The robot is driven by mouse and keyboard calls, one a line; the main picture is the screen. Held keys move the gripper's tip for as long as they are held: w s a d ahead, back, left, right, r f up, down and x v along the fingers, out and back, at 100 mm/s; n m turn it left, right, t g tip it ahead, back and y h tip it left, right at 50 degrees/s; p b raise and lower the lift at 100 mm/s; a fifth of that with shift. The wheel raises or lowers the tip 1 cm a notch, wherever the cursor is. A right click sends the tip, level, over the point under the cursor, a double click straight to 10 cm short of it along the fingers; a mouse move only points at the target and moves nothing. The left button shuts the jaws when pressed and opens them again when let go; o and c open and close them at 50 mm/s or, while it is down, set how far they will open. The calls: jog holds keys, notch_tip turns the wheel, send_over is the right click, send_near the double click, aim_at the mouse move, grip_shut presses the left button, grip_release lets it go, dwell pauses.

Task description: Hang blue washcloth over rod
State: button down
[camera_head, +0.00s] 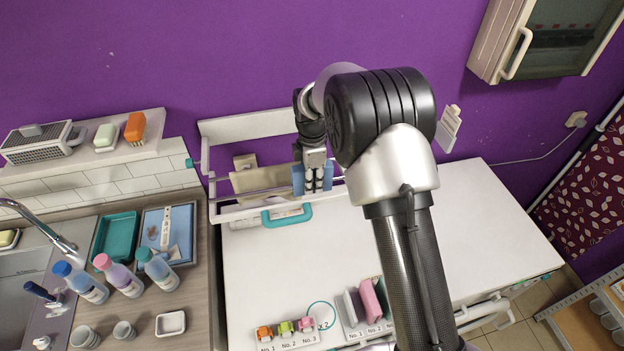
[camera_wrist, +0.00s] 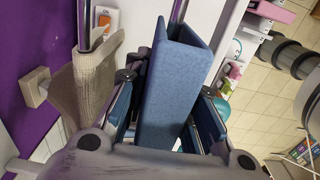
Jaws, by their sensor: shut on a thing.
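The blue washcloth (camera_wrist: 172,95) is folded into a narrow V shape and sits between the fingers of my gripper (camera_wrist: 168,108). In the head view, blue cloth (camera_head: 298,180) shows on both sides of my gripper (camera_head: 317,182), at the white rack on the wall side. My gripper is shut on the washcloth. A metal rod (camera_wrist: 180,10) runs up to the far end of the fold in the wrist view. Whether the cloth rests on this rod is hidden by the cloth and fingers.
A beige cloth (camera_wrist: 95,85) hangs over another rod (camera_wrist: 84,22) close to my gripper's left side in the wrist view. The white worktop (camera_head: 300,265) is mostly clear.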

jog(key=shift+f+b, duration=1.65)
jog(key=shift+f, duration=0.9)
jog(key=c, duration=1.3)
grip_release()
notch_tip(320, 180, up, 12)
